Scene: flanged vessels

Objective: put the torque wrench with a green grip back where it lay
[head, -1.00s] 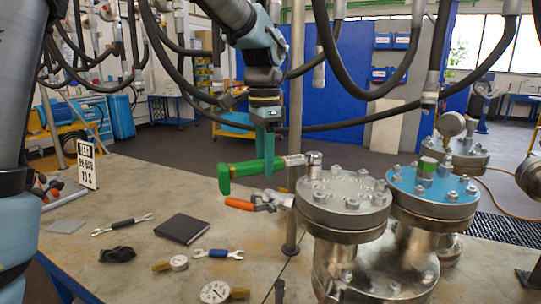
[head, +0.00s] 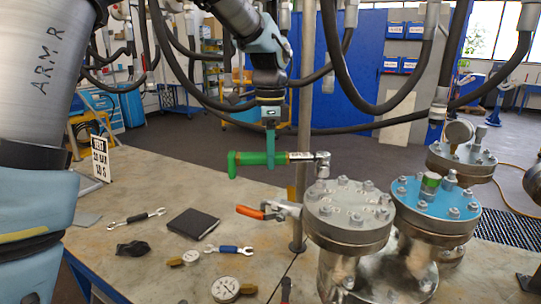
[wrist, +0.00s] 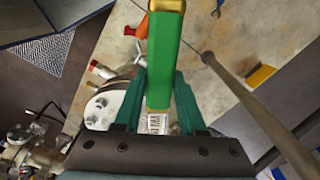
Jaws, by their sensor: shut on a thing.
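The torque wrench with a green grip (head: 250,158) is held level in the air, its socket head (head: 322,160) pointing right, near and above the grey flanged vessel (head: 348,208). My gripper (head: 270,160) is shut on the wrench from above, around its middle. In the wrist view the green grip (wrist: 163,62) lies between the two teal fingers of my gripper (wrist: 160,100). The orange-handled valve (head: 252,212) is below the wrench, apart from it.
A black notebook (head: 193,223), a blue-handled spanner (head: 229,250), gauges (head: 226,289) and a black cloth (head: 134,248) lie on the table (head: 165,185). A blue-topped vessel (head: 436,200) stands right. Hoses (head: 400,105) hang overhead. A vertical post (head: 304,130) stands behind the wrench.

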